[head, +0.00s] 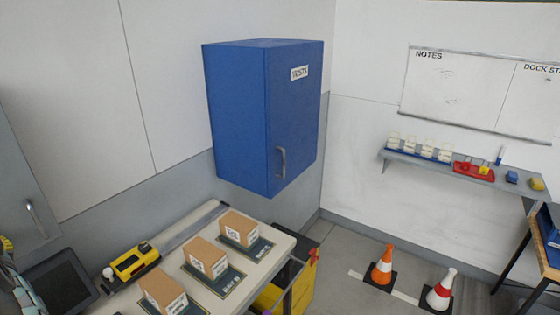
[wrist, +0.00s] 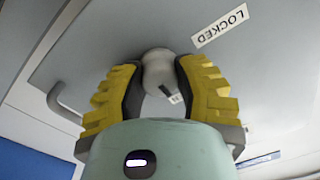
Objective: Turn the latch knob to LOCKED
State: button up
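The pale grey latch knob (wrist: 158,72) sits on a grey panel in the wrist view, with a small dark mark low on its right side. My gripper (wrist: 159,68) has one yellow-ribbed finger on each side of the knob. Its dark pads appear to touch the knob at the tips, so it looks shut on it. In the head view the knob is hidden.
A bar handle (wrist: 62,105) is left of the knob; the grey door handle (head: 37,218) shows in the head view. A blue wall cabinet (head: 237,120) hangs above a bench (head: 283,241) with several boxes and a yellow device (head: 133,263). Cones (head: 382,266) stand on the floor.

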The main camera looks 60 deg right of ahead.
grip_shut()
jog(key=shift+d+f+n+b, duration=0.15)
jog(key=shift+n+b, duration=0.15)
jog(key=shift+b, duration=0.45)
jog(key=shift+f+n+b, duration=0.15)
jog(key=shift+n+b, duration=0.45)
jog(key=shift+b, duration=0.55)
jog(key=n+b, duration=0.1)
jog(key=b, duration=0.2)
jog(key=shift+f+n, duration=0.1)
jog(key=shift+n, duration=0.3)
jog(key=n+b, duration=0.4)
jog(key=b, duration=0.2)
jog(key=shift+a, duration=0.2)
jog(key=n+b, duration=0.2)
jog(key=n, duration=0.1)
jog(key=n+b, duration=0.1)
jog(key=shift+r+n, duration=0.25)
jog(key=shift+n, duration=0.15)
jog(key=n, duration=0.5)
jog(key=shift+h+b, duration=0.3)
